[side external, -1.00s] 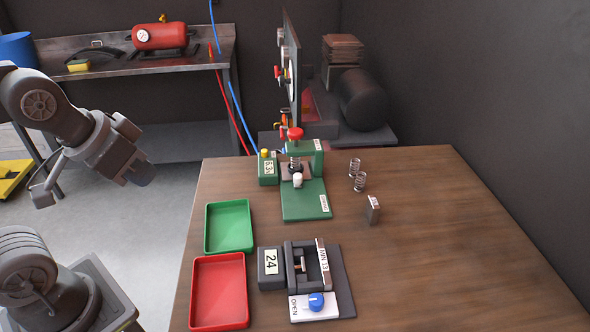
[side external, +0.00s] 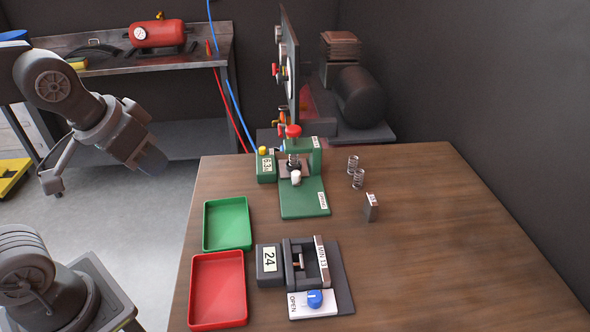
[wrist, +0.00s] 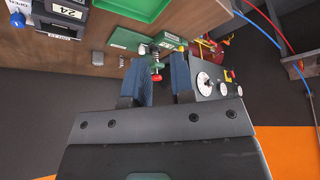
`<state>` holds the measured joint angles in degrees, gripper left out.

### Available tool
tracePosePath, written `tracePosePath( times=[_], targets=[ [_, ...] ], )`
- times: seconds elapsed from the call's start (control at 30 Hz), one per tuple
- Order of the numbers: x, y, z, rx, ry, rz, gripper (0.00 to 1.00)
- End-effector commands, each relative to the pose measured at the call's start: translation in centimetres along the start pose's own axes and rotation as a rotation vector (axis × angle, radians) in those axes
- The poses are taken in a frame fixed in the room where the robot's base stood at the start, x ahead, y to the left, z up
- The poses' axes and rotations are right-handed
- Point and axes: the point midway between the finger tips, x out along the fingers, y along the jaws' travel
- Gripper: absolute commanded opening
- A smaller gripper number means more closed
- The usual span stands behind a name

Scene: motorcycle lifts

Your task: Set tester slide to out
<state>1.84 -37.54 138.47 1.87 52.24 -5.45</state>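A green bench device (side external: 305,199) stands on the table's far part, with a red knob (side external: 293,131) on top, a coil spring and a small white knob (side external: 296,177) low at its front. A green box with a numbered display (side external: 266,164) and a yellow button joins its left side. I cannot tell which part is the slide. In the wrist view the green device (wrist: 128,40) shows beyond the fingers. My gripper (wrist: 160,80) is open and empty, its blue fingers apart. In the side view its fingertip end (side external: 152,161) hangs left of the table, well away from the device.
A green tray (side external: 227,201) and a red tray (side external: 194,290) lie along the table's left edge. A black fixture (side external: 342,280) with a display reading 24 and a blue OPEN knob (side external: 314,299) sits nearer. Two loose springs (side external: 353,164) and a small block (side external: 371,208) stand right.

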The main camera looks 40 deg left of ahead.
Motion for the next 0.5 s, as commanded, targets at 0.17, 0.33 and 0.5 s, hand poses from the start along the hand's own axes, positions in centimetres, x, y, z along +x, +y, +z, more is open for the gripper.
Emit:
tracePosePath(
  times=[0.17, 0.33, 0.5],
  targets=[
    [1.3, 1.8, -5.7, -0.103, -0.055, -0.039, 0.40],
    [4.1, 4.6, -10.9, -0.218, -0.084, -0.095, 0.48],
    [8.1, 8.0, -14.9, -0.325, -0.089, -0.155, 0.48]
  ],
)
